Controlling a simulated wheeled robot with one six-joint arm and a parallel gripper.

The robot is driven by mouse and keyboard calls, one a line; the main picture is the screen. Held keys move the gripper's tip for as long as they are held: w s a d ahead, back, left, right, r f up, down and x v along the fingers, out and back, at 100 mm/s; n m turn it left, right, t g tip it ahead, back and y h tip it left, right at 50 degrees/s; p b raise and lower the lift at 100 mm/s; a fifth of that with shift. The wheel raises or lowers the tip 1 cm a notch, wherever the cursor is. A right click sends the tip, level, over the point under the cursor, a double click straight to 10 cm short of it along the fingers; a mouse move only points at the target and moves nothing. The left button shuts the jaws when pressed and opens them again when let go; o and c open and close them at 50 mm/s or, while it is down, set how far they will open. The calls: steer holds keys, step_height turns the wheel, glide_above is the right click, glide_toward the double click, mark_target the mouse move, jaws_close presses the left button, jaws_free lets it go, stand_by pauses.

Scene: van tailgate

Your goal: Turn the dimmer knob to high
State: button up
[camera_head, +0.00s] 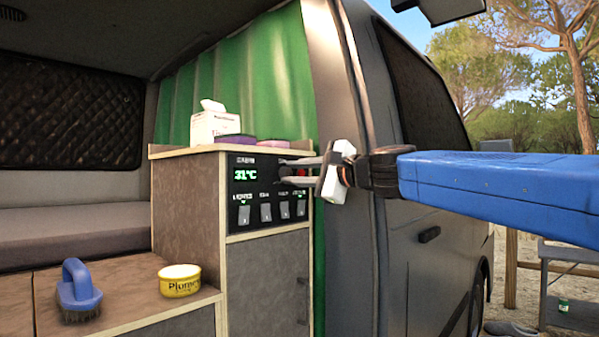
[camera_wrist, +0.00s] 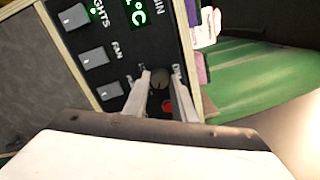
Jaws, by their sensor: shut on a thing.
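The dimmer knob (camera_wrist: 159,82) is a small dark round knob on the black control panel (camera_wrist: 128,62), seen in the wrist view between my two fingers. My gripper (camera_wrist: 161,72) is shut on it, one pale finger on each side. In the head view my gripper (camera_head: 284,171) reaches in from the right to the upper right of the panel (camera_head: 266,192). The fingers hide the knob there. The knob's pointer and setting cannot be read. A label beginning "DI" is partly hidden beside the right finger.
A red button (camera_wrist: 168,105) sits close to the knob, between the fingers. Several rocker switches (camera_head: 265,212) line the panel below the green display (camera_head: 246,175). A tissue box (camera_head: 214,127) stands on the cabinet top. A blue brush (camera_head: 78,291) and yellow tin (camera_head: 179,281) sit lower left.

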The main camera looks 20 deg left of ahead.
steer(key=shift+s+r, duration=0.1)
steer(key=shift+r, duration=0.2)
steer(key=o, duration=1)
steer(key=shift+o, duration=0.2)
steer(key=shift+f, duration=0.1)
steer(key=v, duration=1.7)
steer(key=shift+d, duration=0.3)
steer(key=shift+s, duration=0.15)
